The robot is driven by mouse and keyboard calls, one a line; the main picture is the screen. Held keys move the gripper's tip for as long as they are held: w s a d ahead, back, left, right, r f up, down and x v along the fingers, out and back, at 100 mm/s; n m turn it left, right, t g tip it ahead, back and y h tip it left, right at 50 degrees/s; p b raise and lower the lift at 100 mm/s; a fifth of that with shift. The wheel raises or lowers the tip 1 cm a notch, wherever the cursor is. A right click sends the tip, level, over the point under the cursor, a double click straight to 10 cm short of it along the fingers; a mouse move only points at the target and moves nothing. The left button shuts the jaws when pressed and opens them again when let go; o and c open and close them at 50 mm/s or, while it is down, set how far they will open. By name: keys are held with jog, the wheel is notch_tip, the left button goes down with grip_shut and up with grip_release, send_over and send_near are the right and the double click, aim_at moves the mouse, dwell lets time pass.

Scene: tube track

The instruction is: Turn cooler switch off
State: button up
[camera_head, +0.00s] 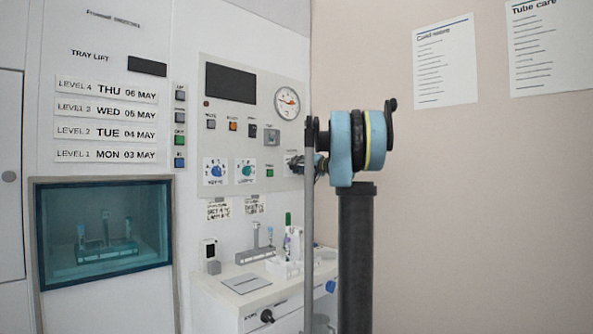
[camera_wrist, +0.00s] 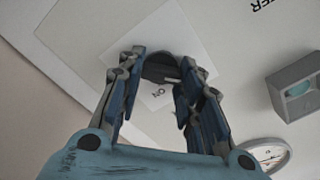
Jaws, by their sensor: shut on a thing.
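The cooler switch is a dark round knob (camera_wrist: 160,68) on a pale square plate in the wrist view. In the head view my gripper (camera_head: 317,166) is at the right part of the control panel (camera_head: 212,132). There my arm and gripper hide the knob, and only part of its plate (camera_head: 291,158) shows.
A grey switch box (camera_wrist: 296,88) and a round gauge (camera_wrist: 265,153) are near my gripper in the wrist view. In the head view the gauge (camera_head: 287,103) is above it. A white counter (camera_head: 247,289) with bottles stands below the panel.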

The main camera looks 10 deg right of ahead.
jog(key=shift+f, duration=0.1)
jog(key=o, duration=1.1)
jog(key=shift+w, duration=0.1)
jog(key=shift+c, duration=0.2)
jog(key=v, duration=1.2)
